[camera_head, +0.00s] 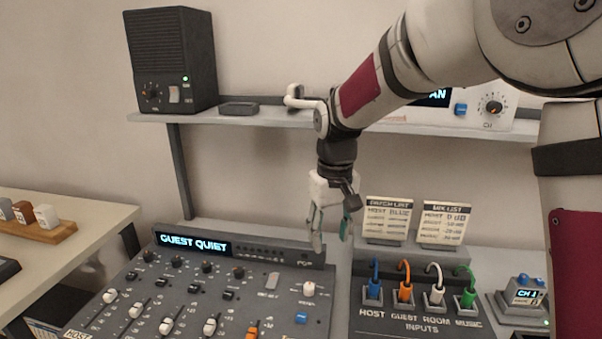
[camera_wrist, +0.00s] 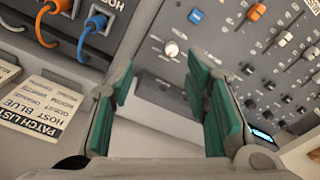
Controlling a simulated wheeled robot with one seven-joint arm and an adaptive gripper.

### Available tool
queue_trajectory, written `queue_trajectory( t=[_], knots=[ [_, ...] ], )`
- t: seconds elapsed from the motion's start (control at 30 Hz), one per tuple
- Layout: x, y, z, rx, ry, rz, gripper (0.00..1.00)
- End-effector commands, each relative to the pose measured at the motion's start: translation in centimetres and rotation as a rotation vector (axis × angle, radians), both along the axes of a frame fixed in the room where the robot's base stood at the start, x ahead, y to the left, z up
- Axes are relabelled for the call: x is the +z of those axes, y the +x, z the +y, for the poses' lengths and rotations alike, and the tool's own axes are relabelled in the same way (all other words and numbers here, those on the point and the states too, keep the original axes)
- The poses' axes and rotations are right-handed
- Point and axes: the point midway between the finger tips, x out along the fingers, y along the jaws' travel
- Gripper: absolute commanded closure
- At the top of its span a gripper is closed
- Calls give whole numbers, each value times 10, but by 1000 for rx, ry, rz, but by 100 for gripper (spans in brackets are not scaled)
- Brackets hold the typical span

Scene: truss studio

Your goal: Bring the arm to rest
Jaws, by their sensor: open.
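My gripper (camera_head: 331,238) hangs from my arm, pointing down, above the gap between the mixing console (camera_head: 190,285) and the patch box (camera_head: 415,318). In the wrist view my gripper (camera_wrist: 165,100) shows its two green-padded fingers spread apart with nothing between them. My arm reaches in from the upper right and crosses in front of the shelf.
The shelf (camera_head: 265,118) holds a black speaker (camera_head: 170,60) and a white unit with a knob (camera_head: 492,106). Two cards, a patch list (camera_head: 388,218) and a mix list (camera_head: 444,222), stand behind the patch box. A side table (camera_head: 90,222) is at left.

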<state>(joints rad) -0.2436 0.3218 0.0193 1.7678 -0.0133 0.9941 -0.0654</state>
Motion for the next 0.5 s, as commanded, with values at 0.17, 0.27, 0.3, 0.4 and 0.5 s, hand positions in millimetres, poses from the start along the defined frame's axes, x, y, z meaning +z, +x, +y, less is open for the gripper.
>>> queue_trajectory(
  t=[0.17,0.27,0.3,0.4,0.5],
  knots=[
    [51,-53,-38,-67,13,-64,57],
    [70,-84,-56,-102,18,-96,57],
    [77,-97,-63,-116,21,-109,57],
    [89,-130,-79,-151,26,-141,57],
    [97,-163,-93,-187,32,-173,57]
  ],
)
